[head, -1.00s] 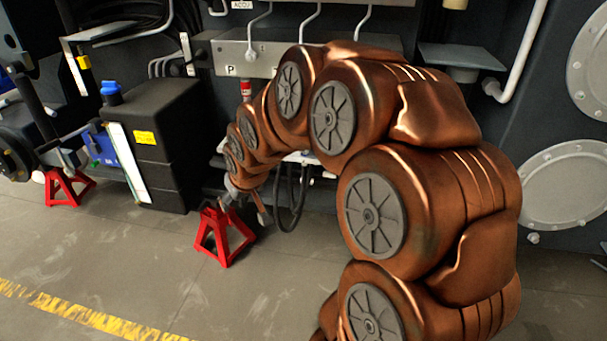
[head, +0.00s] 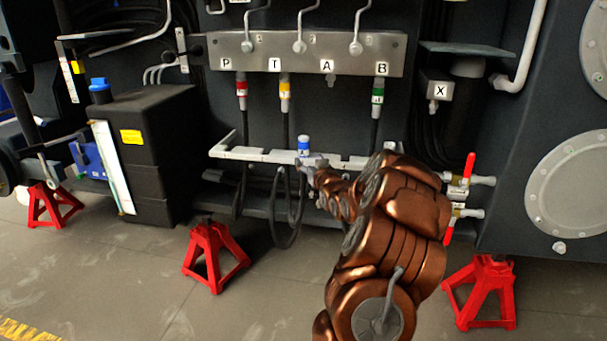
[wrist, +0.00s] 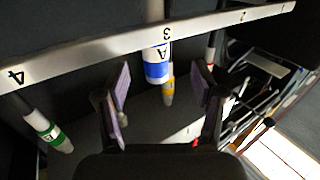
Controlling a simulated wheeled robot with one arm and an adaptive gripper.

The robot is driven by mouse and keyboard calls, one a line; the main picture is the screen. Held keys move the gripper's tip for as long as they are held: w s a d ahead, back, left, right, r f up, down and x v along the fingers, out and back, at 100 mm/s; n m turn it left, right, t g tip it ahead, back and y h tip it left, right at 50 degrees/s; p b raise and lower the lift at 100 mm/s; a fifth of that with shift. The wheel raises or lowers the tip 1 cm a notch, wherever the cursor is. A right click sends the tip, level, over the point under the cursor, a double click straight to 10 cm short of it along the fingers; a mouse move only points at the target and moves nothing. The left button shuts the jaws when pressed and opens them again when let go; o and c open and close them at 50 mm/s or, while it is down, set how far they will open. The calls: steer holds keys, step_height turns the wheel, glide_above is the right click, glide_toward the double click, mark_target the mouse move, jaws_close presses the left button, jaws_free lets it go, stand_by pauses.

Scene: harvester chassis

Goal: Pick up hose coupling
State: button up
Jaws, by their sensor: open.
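The blue-and-white hose coupling (head: 304,145), marked A, sits upright in the pale rack (head: 240,153) below the manifold. In the wrist view the coupling (wrist: 158,65) shows at the rack position numbered 3, with the rack's strip (wrist: 95,53) across it. My gripper (head: 311,166) is just in front of the coupling in the head view. In the wrist view my gripper (wrist: 161,86) is open, one finger on each side of the coupling with gaps. Contact is not visible.
The manifold (head: 305,55) has red (head: 241,88), yellow (head: 285,88) and green (head: 379,90) couplings under P, T and B; port A is bare. Red-handled valves (head: 467,170) stand right of my arm. Red stands (head: 213,255) are on the floor.

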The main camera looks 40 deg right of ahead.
mark_target(306, 153)
steer(key=shift+w+d+f, duration=0.15)
steer(key=shift+d+f, duration=0.05)
steer(key=shift+d, duration=0.15)
steer(key=shift+r+b+x, duration=0.2)
steer(key=shift+b+x, duration=0.25)
steer(key=shift+x, duration=1.35)
steer(key=shift+r+b+x, duration=0.2)
steer(key=shift+b+x, duration=0.2)
steer(key=shift+x, duration=1.4)
steer(key=shift+d, duration=0.1)
jaws_close()
